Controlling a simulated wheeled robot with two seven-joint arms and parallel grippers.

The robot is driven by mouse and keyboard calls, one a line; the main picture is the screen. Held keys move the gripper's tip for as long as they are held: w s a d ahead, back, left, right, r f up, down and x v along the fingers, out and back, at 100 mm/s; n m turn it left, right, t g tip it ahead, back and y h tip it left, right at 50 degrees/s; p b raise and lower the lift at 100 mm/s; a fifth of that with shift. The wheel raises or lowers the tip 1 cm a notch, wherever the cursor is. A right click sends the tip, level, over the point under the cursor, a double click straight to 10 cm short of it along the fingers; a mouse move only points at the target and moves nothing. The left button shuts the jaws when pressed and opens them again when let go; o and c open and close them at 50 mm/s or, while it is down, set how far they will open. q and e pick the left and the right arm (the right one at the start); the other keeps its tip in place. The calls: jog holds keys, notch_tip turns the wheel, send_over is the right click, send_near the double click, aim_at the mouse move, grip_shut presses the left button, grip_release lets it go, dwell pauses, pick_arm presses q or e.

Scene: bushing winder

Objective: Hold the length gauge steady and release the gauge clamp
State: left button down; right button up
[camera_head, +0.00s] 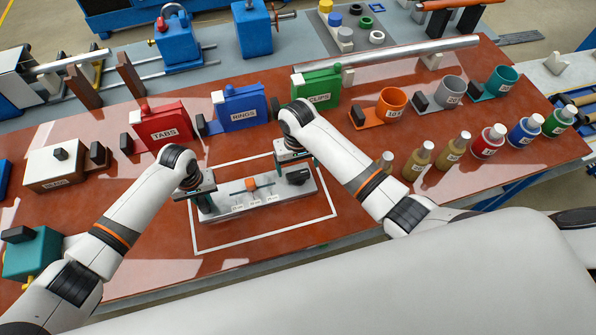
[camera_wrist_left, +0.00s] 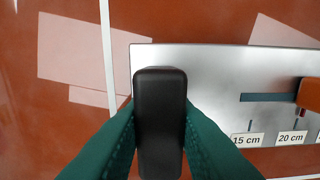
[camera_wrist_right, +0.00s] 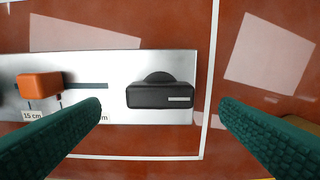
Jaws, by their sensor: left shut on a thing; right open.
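The length gauge (camera_head: 250,201) is a flat silver plate with a slot and cm labels, lying inside a white outlined rectangle on the table. An orange slider (camera_head: 251,184) sits in its slot, also seen in the right wrist view (camera_wrist_right: 40,84). My left gripper (camera_head: 206,207) is shut on the black handle (camera_wrist_left: 160,120) at the gauge's left end. The gauge clamp (camera_wrist_right: 160,96), a black knob with a pale stripe, is at the right end and shows in the head view (camera_head: 298,178). My right gripper (camera_wrist_right: 160,107) is open above it, one finger on each side, apparently not touching.
Several cups and bottles (camera_head: 487,141) stand at the right. A white box (camera_head: 55,171) and a teal box (camera_head: 32,252) are at the left. Table around the gauge is clear.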

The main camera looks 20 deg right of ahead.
aim_at(298, 174)
jog(key=shift+f, duration=2.35)
jog(key=c, duration=1)
